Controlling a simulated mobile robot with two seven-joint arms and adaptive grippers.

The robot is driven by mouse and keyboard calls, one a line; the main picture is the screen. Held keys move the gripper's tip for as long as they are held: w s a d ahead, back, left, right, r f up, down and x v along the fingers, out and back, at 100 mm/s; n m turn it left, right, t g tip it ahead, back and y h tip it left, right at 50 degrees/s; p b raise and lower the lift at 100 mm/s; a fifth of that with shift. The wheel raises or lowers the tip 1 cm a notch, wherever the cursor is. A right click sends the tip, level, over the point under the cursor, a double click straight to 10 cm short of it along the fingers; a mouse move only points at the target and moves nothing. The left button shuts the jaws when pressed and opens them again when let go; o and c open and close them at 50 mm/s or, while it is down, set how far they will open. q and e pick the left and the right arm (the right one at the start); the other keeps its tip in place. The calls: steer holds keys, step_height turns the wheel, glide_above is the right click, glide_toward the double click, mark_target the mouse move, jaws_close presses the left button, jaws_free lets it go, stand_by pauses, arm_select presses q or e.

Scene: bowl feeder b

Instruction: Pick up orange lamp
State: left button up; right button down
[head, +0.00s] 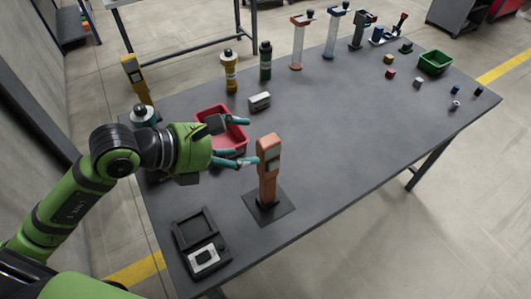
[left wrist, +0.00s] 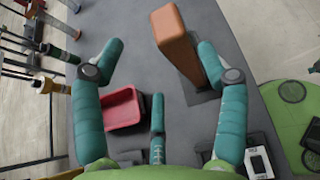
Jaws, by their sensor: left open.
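The orange lamp (head: 269,158) stands upright on a dark square base plate near the front edge of the grey table. My left gripper (head: 241,140) is open and empty, just left of the lamp, with its teal fingers pointing right towards the lamp's upper part. In the left wrist view the lamp (left wrist: 173,38) shows ahead of the open left gripper (left wrist: 160,52), much closer to the right-hand finger, which overlaps its edge. I cannot tell whether that finger touches it. My right gripper is not in view.
A red bin (head: 237,136) lies behind the left gripper. A black tray device (head: 202,243) sits at the near left corner. A grey block (head: 260,101), yellow lamp (head: 230,72) and dark green bottle (head: 265,62) stand further back. The table right of the lamp is clear.

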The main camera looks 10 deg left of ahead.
mark_target(257, 147)
arm_select(q)
steer(key=d+p, duration=0.1)
steer(key=w+d+f+p, duration=0.1)
steer(key=d, duration=0.1)
steer(key=shift+w+p, duration=0.1)
steer(key=shift+p, duration=0.25)
steer(key=p+x, duration=0.1)
steer(key=x, duration=0.2)
steer(key=shift+a+f, duration=0.1)
steer(key=shift+a, duration=0.05)
steer(key=shift+w+d+f, duration=0.25)
steer(key=shift+f, duration=0.1)
steer(key=shift+s, duration=0.1)
steer(key=c, duration=1.4)
jaws_close()
steer(key=shift+r, duration=0.1)
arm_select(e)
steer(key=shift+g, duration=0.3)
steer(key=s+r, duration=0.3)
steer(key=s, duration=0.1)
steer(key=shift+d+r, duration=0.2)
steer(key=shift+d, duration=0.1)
